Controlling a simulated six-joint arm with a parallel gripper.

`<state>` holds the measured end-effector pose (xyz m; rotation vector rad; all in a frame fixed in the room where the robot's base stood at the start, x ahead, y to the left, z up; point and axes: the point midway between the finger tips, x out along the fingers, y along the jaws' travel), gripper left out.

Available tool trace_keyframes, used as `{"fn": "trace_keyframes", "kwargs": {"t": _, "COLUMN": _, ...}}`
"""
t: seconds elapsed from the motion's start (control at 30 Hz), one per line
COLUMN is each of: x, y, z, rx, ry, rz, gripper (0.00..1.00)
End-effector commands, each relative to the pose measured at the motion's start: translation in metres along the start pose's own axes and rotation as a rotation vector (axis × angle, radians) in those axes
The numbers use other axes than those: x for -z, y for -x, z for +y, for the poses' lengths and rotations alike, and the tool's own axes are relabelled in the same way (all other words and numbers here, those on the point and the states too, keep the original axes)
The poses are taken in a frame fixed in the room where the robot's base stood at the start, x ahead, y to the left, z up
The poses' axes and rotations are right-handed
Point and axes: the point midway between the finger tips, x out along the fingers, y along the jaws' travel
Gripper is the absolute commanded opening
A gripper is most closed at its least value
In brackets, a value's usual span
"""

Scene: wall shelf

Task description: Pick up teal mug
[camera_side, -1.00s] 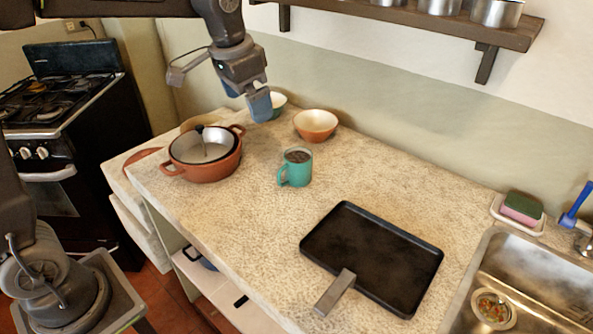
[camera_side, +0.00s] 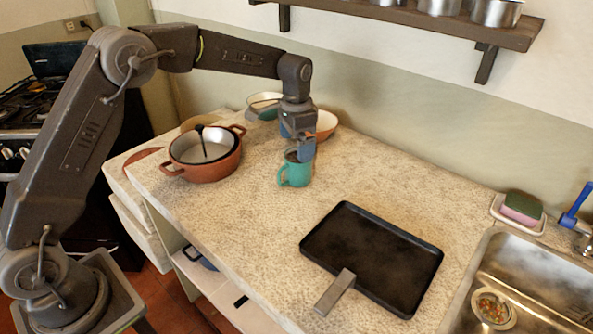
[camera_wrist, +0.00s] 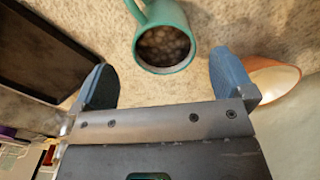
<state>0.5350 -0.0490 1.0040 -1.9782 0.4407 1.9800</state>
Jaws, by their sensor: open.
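The teal mug (camera_side: 292,173) stands upright on the counter, its handle toward the left front in the side view. In the wrist view the mug (camera_wrist: 177,20) has a dark, lumpy filling, and its rim lies just beyond and between the two blue fingers. My gripper (camera_side: 299,152) points down right at the top of the mug, covering part of its rim. In the wrist view my gripper (camera_wrist: 164,80) is open, with wide space between the fingers and nothing held. Whether a finger touches the mug cannot be told.
A black tray (camera_side: 371,257) with a grey handle lies to the right front.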

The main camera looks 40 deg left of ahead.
Motion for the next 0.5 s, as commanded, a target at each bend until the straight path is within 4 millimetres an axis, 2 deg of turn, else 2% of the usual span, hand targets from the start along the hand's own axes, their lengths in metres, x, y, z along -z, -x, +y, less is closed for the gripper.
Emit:
{"fn": "trace_keyframes", "kwargs": {"t": 0.1, "x": 0.000, "y": -0.013, "z": 0.000, "rx": -0.001, "ry": 0.001, "rz": -0.002, "gripper": 1.00}}
{"fn": "trace_keyframes", "kwargs": {"t": 0.27, "x": 0.000, "y": -0.023, "z": -0.001, "rx": 0.000, "ry": 0.001, "rz": 0.000, "gripper": 1.00}}
{"fn": "trace_keyframes", "kwargs": {"t": 0.5, "x": 0.000, "y": -0.057, "z": -0.004, "rx": -0.001, "ry": 0.001, "rz": -0.003, "gripper": 1.00}}
